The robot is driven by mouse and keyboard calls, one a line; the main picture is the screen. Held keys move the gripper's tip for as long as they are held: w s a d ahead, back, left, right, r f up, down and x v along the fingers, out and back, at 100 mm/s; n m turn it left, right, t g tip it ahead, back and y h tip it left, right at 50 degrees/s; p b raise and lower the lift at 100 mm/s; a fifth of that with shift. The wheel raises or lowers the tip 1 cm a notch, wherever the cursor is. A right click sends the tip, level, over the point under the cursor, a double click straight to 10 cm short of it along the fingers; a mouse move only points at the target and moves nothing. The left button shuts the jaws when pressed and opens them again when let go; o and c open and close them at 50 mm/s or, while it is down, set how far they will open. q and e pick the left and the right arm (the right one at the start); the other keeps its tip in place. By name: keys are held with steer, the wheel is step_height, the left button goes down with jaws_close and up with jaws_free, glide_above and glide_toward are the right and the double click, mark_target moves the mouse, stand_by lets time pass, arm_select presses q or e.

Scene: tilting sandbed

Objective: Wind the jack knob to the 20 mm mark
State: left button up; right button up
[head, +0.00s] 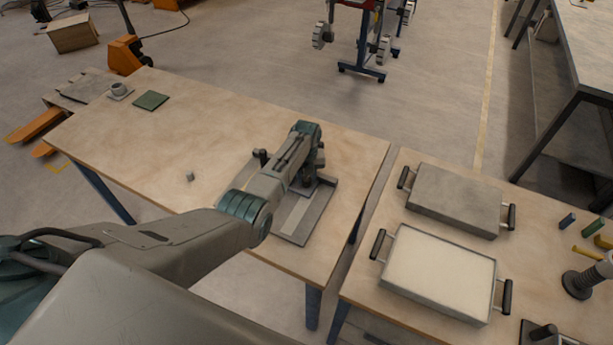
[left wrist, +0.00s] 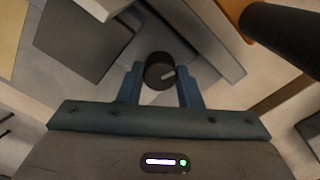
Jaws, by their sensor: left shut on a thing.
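The jack knob (left wrist: 160,70) is a dark round knob with a pale pointer line, seen end-on in the left wrist view. My left gripper (left wrist: 161,84) is shut on it, one blue finger on each side. In the head view my left gripper (head: 308,182) points down at the grey metal sandbed frame (head: 292,222) on the left table, and it hides the knob there. No millimetre scale or 20 mm mark can be read in either view. My right gripper is not in view.
A short dark post (head: 262,156) stands by the frame; a small grey block (head: 190,177) lies left of it. The left table (head: 215,130) is mostly clear.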

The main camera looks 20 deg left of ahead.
mark_target(307, 178)
arm_select(q)
steer(key=o, duration=1)
steer(key=shift+r, duration=0.5)
step_height(307, 178, up, 10)
steer(key=b, duration=0.2)
steer(key=shift+b, duration=0.4)
steer(key=shift+f, duration=0.1)
